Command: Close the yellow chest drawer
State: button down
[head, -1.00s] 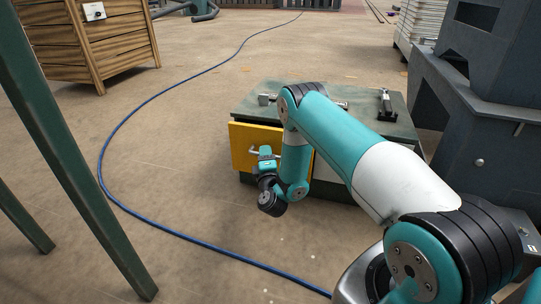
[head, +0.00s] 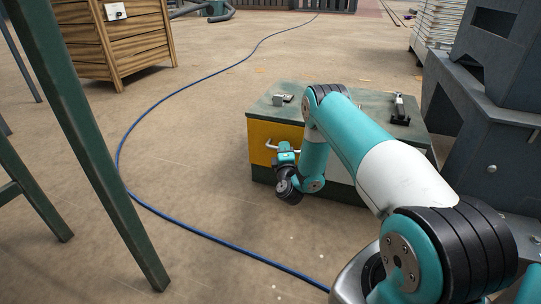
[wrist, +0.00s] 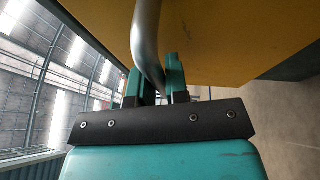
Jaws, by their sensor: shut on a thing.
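The chest (head: 262,106) is a low cabinet with a grey-green top and a dark base. Its yellow drawer front (head: 261,132) sits directly under the front edge of the top, and I see no clear gap there. My gripper (head: 279,150) is at the drawer front, shut on the metal bar handle (head: 272,146). In the wrist view, the handle (wrist: 146,30) passes between the two teal fingers (wrist: 160,78), with the yellow panel (wrist: 220,35) just beyond. My arm hides the right part of the chest front.
A small metal part (head: 283,99) and a dark tool (head: 400,111) lie on the chest top. Large dark grey machinery (head: 488,110) stands close on the right. A green frame leg (head: 95,150) is at left. A blue cable (head: 150,205) crosses the open floor; a wooden crate (head: 130,45) stands behind.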

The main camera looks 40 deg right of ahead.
jog(key=c, duration=1.1)
grip_release()
jog(key=shift+a, duration=0.1)
jog(key=shift+p+v, duration=8.65)
jog(key=shift+p, duration=3.6)
